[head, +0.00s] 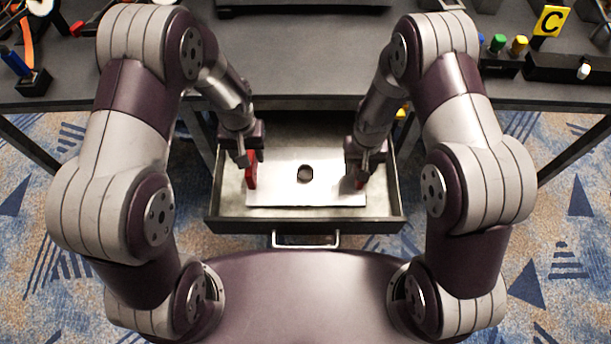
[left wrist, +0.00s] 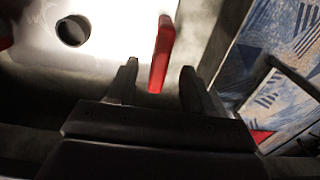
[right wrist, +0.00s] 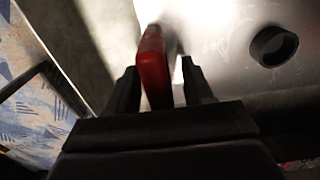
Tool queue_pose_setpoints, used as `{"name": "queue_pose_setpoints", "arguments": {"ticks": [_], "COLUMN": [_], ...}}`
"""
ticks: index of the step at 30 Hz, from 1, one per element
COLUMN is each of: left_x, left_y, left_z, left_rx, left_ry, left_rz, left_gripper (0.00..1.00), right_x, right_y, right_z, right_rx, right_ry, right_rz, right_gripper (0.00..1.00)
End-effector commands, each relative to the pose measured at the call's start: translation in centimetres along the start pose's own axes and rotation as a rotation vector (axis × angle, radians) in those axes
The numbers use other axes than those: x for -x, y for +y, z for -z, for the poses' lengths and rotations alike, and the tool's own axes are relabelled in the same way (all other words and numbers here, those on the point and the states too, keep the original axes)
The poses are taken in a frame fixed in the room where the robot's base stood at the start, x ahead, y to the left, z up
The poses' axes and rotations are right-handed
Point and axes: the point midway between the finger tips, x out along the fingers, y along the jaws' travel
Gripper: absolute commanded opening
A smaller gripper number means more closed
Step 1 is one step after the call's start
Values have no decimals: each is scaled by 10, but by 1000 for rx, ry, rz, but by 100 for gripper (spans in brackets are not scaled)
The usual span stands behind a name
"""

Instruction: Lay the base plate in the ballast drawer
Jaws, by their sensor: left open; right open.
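The base plate (head: 285,196) is a pale metal sheet with a round dark hole and a red upright grip at each end. In the head view it lies inside the open ballast drawer (head: 390,212), seemingly on its floor. My left gripper (head: 247,160) is open at the left red grip (head: 251,171); in the left wrist view the grip (left wrist: 161,55) stands between the parted fingers (left wrist: 158,85). My right gripper (head: 361,178) is open at the right end; in the right wrist view the other red grip (right wrist: 152,68) stands between its fingers, nearer the left one.
The drawer's handle (head: 306,243) faces me. The dark worktop (head: 300,60) lies beyond the drawer. It carries a yellow C sign (head: 551,20), small coloured pegs (head: 498,43) at right and a blue-handled tool (head: 15,62) at left. Patterned carpet shows on both sides.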

Motion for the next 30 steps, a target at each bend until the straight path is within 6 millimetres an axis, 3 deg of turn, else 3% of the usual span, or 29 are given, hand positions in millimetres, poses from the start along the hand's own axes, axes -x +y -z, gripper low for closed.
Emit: {"name": "queue_pose_setpoints", "arguments": {"ticks": [3, 9, 13, 21, 24, 30], "left_x": [30, 57, 60, 60, 59, 59], "left_y": [0, 0, 0, 0, 0, 0], "left_z": [0, 0, -1, -1, -1, 0], "left_rx": [0, 0, 0, 0, 0, 0], "left_ry": [3, -1, -2, -2, -1, -1], "left_rz": [-1, 0, 0, 0, 0, 0], "left_gripper": [52, 52, 52, 52, 52, 52], "right_x": [0, 1, 18, 88, 106, 120], "right_y": [0, 0, 0, 0, 0, 0], "right_z": [0, 0, 2, 1, 1, 0], "right_rx": [0, 0, 0, 0, 0, 0], "right_ry": [0, 0, 5, 5, 3, 1], "right_rz": [0, 0, 1, 1, 0, 0], "right_gripper": [52, 52, 52, 52, 52, 52]}}
